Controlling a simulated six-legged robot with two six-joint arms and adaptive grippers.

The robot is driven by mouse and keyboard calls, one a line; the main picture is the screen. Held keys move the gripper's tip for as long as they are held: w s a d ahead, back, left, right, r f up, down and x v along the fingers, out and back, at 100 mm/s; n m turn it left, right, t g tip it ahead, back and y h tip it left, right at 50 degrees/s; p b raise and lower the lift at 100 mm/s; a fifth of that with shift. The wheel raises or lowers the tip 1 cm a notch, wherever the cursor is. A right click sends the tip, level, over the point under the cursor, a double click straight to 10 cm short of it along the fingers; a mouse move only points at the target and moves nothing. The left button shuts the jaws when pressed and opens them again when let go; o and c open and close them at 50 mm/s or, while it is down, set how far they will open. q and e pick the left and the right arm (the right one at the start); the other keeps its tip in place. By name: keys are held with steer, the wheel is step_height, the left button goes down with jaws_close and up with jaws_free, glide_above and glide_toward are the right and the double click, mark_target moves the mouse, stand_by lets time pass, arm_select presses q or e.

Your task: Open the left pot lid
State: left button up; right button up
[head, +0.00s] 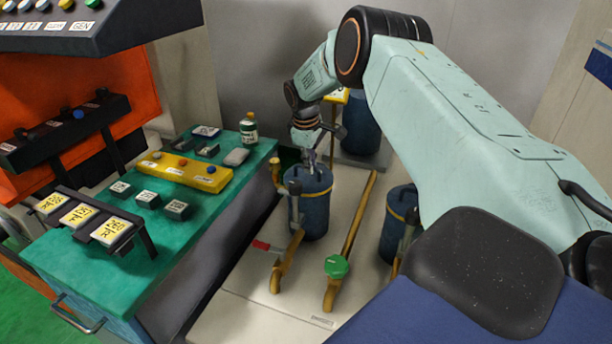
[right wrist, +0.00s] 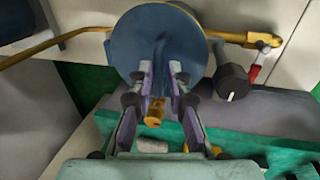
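The left pot is a blue cylinder (head: 316,215) with a brass band, standing on the pale platform in the head view. Its round blue lid (right wrist: 162,25) fills the upper middle of the right wrist view and looks closed in the head view. A raised blue handle (right wrist: 160,55) runs across the lid. My right gripper (head: 312,165) is at the top of this pot. In the right wrist view my right gripper (right wrist: 160,72) has its fingers parted, one on each side of the handle, with a gap showing. Contact is unclear. My left gripper is out of view.
Brass pipes (head: 350,225), a green knob (head: 336,267) and a red-handled valve (head: 264,246) lie in front of the pot. A second blue pot (head: 398,215) is partly behind my right arm. A green bench (head: 110,262) with control boxes stands at left.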

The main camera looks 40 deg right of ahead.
steer(key=shift+w+f, duration=0.1)
jaws_close()
steer(key=shift+w+d+r, duration=0.15)
steer(key=shift+d+r, duration=0.05)
steer(key=shift+d, duration=0.05)
steer(key=shift+w+d+r, duration=0.15)
steer(key=shift+r, duration=0.25)
steer(key=shift+w+d+r+b, duration=0.15)
steer(key=shift+d+r+b, duration=0.3)
steer(key=shift+r, duration=0.1)
